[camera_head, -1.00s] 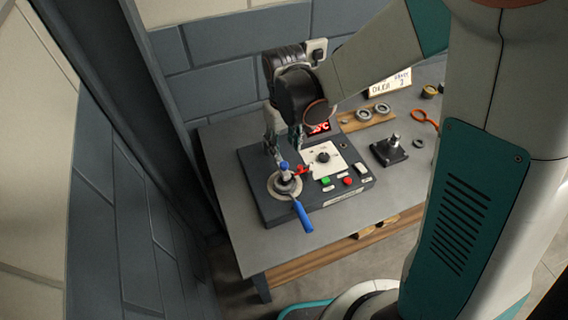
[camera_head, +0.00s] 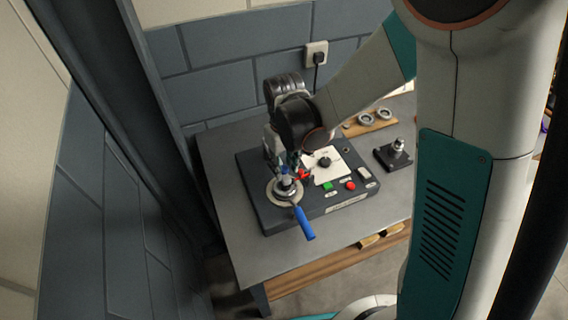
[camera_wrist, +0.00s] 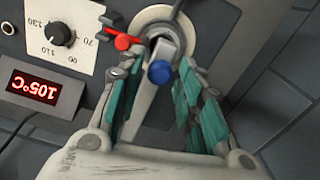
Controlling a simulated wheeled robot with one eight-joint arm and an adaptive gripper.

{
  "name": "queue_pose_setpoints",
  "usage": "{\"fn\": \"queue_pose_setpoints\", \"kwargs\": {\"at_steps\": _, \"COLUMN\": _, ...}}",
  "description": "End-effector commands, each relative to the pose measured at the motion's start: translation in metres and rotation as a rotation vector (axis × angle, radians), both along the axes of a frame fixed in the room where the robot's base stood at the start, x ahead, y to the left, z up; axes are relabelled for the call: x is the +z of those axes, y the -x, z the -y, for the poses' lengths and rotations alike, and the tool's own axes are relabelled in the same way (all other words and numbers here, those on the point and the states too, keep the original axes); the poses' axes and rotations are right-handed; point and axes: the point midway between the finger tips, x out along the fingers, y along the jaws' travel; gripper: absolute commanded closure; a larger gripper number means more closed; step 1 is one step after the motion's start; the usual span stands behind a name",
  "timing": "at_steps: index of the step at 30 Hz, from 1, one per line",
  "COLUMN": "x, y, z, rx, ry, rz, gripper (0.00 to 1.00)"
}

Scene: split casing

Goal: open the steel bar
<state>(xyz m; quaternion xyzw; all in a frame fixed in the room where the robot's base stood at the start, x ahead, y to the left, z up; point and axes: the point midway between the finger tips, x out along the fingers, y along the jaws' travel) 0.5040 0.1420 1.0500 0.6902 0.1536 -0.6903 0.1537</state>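A grey steel bar (camera_wrist: 145,105) runs from a round metal ring (camera_wrist: 160,17) down between my fingers in the wrist view. A blue knob (camera_wrist: 160,72) sits by its upper end. A red lever (camera_wrist: 124,41) is left of it. In the head view the ring (camera_head: 279,195) and a blue handle (camera_head: 304,222) are on the front left of a dark casing (camera_head: 345,210). My gripper (camera_wrist: 155,85) is open, its two teal-padded fingers on either side of the bar, with gaps visible. In the head view my gripper (camera_head: 281,158) is just above and behind the ring; the bar is mostly hidden there.
The casing has a dial (camera_wrist: 60,33), a display reading 105°C (camera_wrist: 33,92), a green button (camera_head: 327,184) and a red button (camera_head: 351,185). A dark block with a post (camera_head: 394,154) and a board with rings (camera_head: 367,121) stand right and behind. The table's front left (camera_head: 233,235) is clear.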

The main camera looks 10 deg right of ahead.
Motion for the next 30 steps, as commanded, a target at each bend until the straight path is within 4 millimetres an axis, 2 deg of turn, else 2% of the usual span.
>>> {"fn": "queue_pose_setpoints", "kwargs": {"at_steps": 1, "x": 0.000, "y": 0.000, "z": 0.000, "rx": 0.000, "ry": 0.000, "rz": 0.000, "gripper": 0.86}}
{"fn": "queue_pose_setpoints", "kwargs": {"at_steps": 3, "x": 0.000, "y": 0.000, "z": 0.000, "rx": 0.000, "ry": 0.000, "rz": 0.000, "gripper": 1.00}}
{"fn": "queue_pose_setpoints", "kwargs": {"at_steps": 11, "x": 0.000, "y": 0.000, "z": -0.001, "rx": -0.007, "ry": 0.000, "rz": 0.000, "gripper": 1.00}}
{"fn": "queue_pose_setpoints", "kwargs": {"at_steps": 17, "x": -0.001, "y": 0.003, "z": -0.010, "rx": -0.066, "ry": 0.000, "rz": 0.000, "gripper": 1.00}}
{"fn": "queue_pose_setpoints", "kwargs": {"at_steps": 23, "x": -0.002, "y": 0.005, "z": -0.029, "rx": -0.197, "ry": 0.000, "rz": 0.000, "gripper": 1.00}}
{"fn": "queue_pose_setpoints", "kwargs": {"at_steps": 30, "x": -0.002, "y": 0.004, "z": -0.060, "rx": -0.417, "ry": 0.000, "rz": 0.000, "gripper": 1.00}}
